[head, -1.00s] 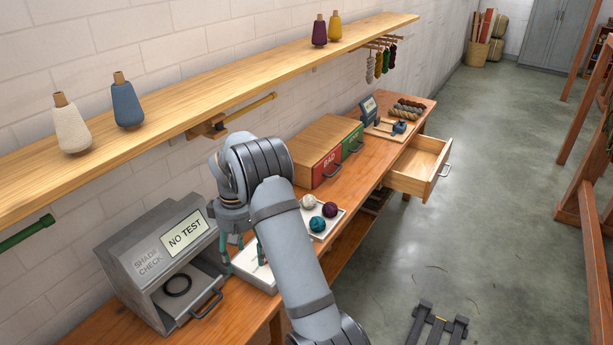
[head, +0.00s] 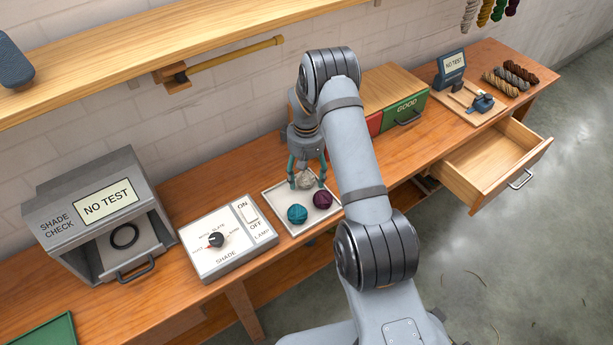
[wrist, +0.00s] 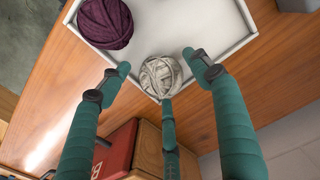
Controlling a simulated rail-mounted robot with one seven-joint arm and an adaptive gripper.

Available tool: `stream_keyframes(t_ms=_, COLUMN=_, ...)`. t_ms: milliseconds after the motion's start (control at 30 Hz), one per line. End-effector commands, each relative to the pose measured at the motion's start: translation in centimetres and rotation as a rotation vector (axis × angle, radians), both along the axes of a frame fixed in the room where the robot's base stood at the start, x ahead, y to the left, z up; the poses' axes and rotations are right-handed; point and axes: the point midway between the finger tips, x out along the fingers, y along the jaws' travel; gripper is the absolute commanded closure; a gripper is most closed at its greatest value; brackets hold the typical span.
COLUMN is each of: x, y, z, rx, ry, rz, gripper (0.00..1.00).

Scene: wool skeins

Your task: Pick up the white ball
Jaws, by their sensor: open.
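The white ball (head: 306,180) of wool lies at the back of a shallow white tray (head: 270,203), beside a teal ball (head: 297,214) and a purple ball (head: 322,199). My gripper (head: 307,184) points down over the tray with its teal fingers open around the white ball. In the wrist view the white ball (wrist: 160,76) sits between the spread fingertips, near the tray's corner. I cannot tell whether any finger touches it. The purple ball (wrist: 105,22) shows at upper left there; the teal ball is out of that view.
A shade dial and lamp switch panel (head: 226,240) stands left of the tray, then the grey shade check box (head: 60,215). Behind and right is the box with a green GOOD front (head: 404,112). An open drawer (head: 492,165) juts out at right. A shelf (head: 130,58) runs above.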

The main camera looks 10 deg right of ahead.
Motion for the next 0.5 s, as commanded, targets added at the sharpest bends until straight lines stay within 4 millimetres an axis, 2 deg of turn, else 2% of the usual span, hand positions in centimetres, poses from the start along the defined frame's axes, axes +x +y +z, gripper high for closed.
stream_keyframes(t_ms=267, x=0.04, y=0.03, z=-0.51, rx=0.000, ry=-0.001, rz=-0.001, gripper=0.37)
stream_keyframes(t_ms=500, x=0.04, y=-0.02, z=-0.49, rx=0.000, ry=-0.001, rz=-0.001, gripper=0.49)
